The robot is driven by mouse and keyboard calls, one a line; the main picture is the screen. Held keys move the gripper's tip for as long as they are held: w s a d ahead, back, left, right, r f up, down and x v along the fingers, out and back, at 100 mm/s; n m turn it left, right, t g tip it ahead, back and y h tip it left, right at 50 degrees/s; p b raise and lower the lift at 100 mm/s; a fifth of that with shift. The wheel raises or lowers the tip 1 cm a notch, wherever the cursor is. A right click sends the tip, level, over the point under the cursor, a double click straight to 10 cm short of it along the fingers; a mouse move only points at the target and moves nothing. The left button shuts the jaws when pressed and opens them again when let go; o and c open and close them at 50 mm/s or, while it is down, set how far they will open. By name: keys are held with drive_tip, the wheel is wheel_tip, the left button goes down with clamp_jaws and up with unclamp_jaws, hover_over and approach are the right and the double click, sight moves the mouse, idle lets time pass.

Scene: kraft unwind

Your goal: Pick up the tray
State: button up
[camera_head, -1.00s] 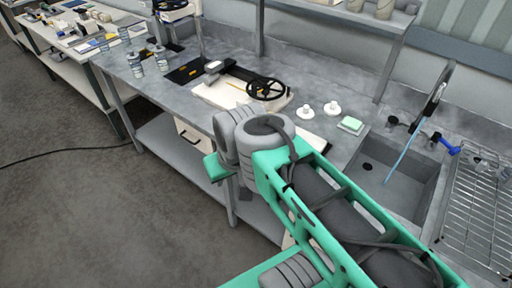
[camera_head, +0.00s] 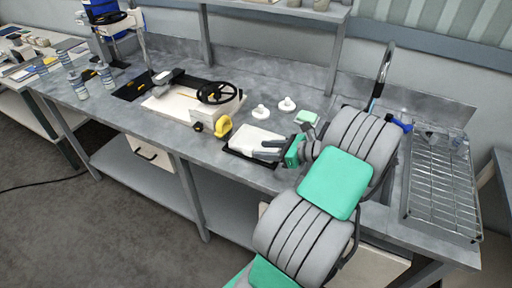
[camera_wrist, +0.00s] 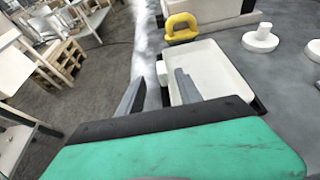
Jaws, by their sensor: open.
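A shallow white tray (camera_head: 256,139) lies on the grey counter near its front edge, on a dark base or mat. In the wrist view the tray (camera_wrist: 208,66) is just ahead and to the right of my fingers. My gripper (camera_head: 268,150) is at the tray's right end in the head view. In the wrist view my gripper (camera_wrist: 160,78) is open, with its two grey fingers apart. The right finger overlaps the tray's near left part in the picture; I cannot tell whether it touches. The fingers hold nothing that I can see.
A yellow handled object (camera_head: 223,128) stands beside the tray. Two white knobbed pieces (camera_head: 287,104) sit behind it. A black wheel (camera_head: 217,92) stands on a white board to the left. A wire rack (camera_head: 442,185) is at the right.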

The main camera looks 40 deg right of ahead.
sight(251, 149)
drive_tip(key=p+x, duration=0.1)
drive_tip(key=x, duration=0.6)
drive_tip(key=shift+w+f, duration=0.1)
drive_tip(key=shift+w, duration=0.1)
drive_tip(key=shift+d, duration=0.1)
clamp_jaws()
